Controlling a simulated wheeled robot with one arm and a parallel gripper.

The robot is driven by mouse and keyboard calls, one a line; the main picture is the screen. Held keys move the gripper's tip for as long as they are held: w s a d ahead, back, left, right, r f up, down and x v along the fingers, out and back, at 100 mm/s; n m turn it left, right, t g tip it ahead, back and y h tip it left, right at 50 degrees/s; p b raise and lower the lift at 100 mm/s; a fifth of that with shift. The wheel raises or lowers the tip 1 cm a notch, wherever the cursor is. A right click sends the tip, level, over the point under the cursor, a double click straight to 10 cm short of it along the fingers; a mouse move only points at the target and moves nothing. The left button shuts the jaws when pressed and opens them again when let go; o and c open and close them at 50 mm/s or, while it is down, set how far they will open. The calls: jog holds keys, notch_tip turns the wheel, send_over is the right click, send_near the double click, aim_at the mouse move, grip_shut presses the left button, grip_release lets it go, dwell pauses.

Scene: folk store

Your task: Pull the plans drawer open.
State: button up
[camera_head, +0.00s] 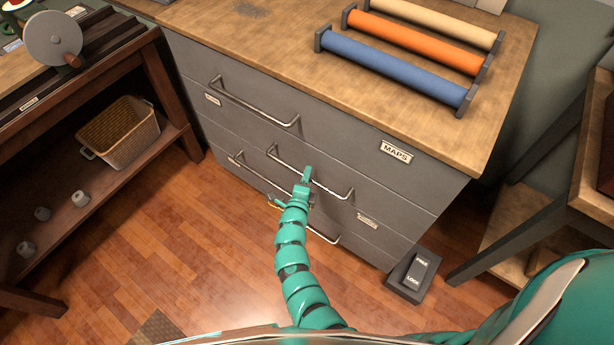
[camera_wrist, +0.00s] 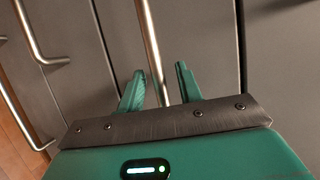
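A grey cabinet (camera_head: 420,190) with stacked drawers stands ahead, its fronts looking closed. The top drawer has a label reading MAPS (camera_head: 396,152); the small labels lower down (camera_head: 367,220) and at left (camera_head: 212,100) are too small to read, so I cannot tell which drawer is plans. My gripper (camera_head: 306,176) is at the middle drawer's bar handle (camera_head: 335,193), partly covering it. In the wrist view a metal handle bar (camera_wrist: 151,45) runs between the two green fingers (camera_wrist: 160,88). They are apart, with a gap on each side of the bar.
A top handle (camera_head: 255,108) and a low handle (camera_head: 325,236) flank the middle one. A black switch box marked FREE and LOCK (camera_head: 414,275) sits by the cabinet's lower right. Fabric rolls (camera_head: 390,68) lie on top. A shelf with a basket (camera_head: 122,135) stands left. Wooden floor is clear before the drawers.

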jog(key=shift+w+d+f, duration=0.1)
jog(key=shift+w+d, duration=0.05)
jog(key=shift+w, duration=0.2)
grip_shut()
jog(key=shift+s, duration=0.1)
